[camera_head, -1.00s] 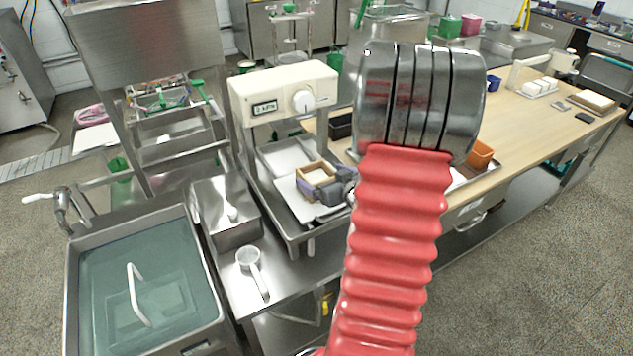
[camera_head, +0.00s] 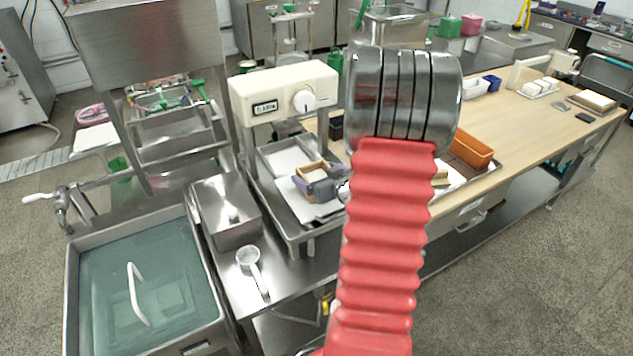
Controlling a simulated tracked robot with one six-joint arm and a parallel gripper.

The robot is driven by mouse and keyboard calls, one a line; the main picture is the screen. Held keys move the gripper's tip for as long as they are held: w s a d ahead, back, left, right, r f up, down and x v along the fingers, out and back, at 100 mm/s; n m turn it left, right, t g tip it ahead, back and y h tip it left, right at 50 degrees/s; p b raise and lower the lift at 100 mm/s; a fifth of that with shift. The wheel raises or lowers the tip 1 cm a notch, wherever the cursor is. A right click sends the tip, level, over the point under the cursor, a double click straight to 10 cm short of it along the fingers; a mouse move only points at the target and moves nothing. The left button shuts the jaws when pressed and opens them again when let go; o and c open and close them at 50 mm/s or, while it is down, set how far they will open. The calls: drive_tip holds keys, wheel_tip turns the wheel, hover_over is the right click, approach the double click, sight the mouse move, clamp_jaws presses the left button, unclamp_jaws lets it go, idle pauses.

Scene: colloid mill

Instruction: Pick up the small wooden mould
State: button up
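The small wooden mould (camera_head: 311,168) is a light wood frame under the cream press head, over the pale sheet in the metal tray (camera_head: 291,228). My gripper (camera_head: 320,184), with purple-grey fingers, is at the mould's near side and covers part of it. I cannot tell whether the fingers are closed on the mould or only around it, nor whether the mould touches the sheet. My red, ribbed arm hides the area just right of the gripper.
The cream press head (camera_head: 284,92) with a knob and display stands close behind the mould. A water-filled basin (camera_head: 215,290), a steel box (camera_head: 225,212) and a strainer (camera_head: 251,268) are to the left. An orange tray (camera_head: 471,150) lies on the wooden table (camera_head: 530,125).

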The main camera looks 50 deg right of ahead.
drive_tip(key=c, duration=1)
drive_tip(key=shift+o, duration=0.2)
drive_tip(key=shift+r, duration=0.1)
wheel_tip(320, 180, up, 10)
idle(0.6)
